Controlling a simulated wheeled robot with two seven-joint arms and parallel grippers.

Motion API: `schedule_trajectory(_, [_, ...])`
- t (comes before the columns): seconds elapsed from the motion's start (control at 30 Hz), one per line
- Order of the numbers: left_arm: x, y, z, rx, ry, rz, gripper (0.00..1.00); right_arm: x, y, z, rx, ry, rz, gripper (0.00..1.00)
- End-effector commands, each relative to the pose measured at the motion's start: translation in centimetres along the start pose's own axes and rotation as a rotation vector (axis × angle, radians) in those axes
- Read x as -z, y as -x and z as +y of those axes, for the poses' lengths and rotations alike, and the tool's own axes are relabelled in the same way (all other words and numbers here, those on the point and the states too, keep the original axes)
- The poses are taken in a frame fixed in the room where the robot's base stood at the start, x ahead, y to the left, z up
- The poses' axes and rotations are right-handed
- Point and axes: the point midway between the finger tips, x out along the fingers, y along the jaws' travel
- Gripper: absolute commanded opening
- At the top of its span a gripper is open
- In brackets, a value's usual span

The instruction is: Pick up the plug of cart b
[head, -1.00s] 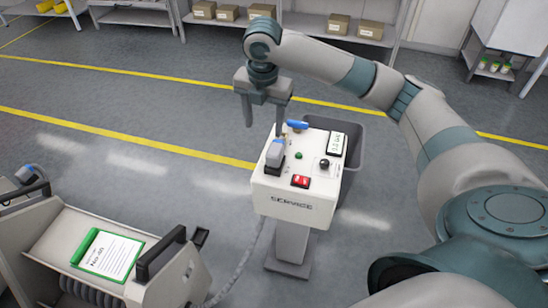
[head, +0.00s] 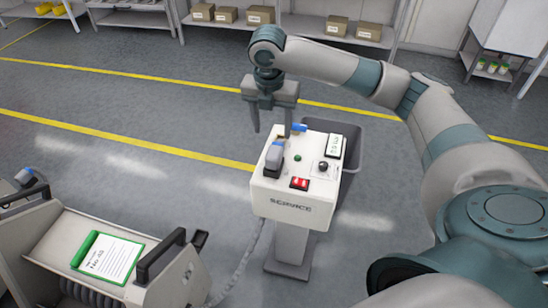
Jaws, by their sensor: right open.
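A grey plug (head: 273,157) stands upright in the top of the white service box (head: 292,207), at its left side. My right gripper (head: 272,130) is open and empty, fingers pointing down, above and behind the grey plug. Its right finger is near a blue part (head: 300,128) at the back of the box; I cannot tell whether they touch. A cream cart (head: 60,240) with a clipboard stands at lower left; no letter on it is readable. My left gripper is not in view.
The service box has a red switch (head: 299,183), a black knob (head: 323,167) and a small display (head: 335,146). A grey hose (head: 240,275) runs between cart and box. Shelves with cartons line the back; floor between is clear.

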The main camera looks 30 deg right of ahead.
Motion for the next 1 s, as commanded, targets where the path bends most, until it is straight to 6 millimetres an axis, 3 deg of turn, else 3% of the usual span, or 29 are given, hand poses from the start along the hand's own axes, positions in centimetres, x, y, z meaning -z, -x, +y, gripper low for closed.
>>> schedule_trajectory(0.2, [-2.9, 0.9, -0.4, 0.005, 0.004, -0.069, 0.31, 0.0, -3.9, -0.1, 0.003, 0.000, 0.002, 0.56])
schedule_trajectory(0.43, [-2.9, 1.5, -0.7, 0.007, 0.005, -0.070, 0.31, 0.0, -7.3, 0.0, 0.002, 0.000, 0.002, 0.56])
schedule_trajectory(1.0, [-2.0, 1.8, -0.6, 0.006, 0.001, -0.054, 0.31, 0.0, -8.4, 0.0, 0.000, -0.001, 0.000, 0.56])
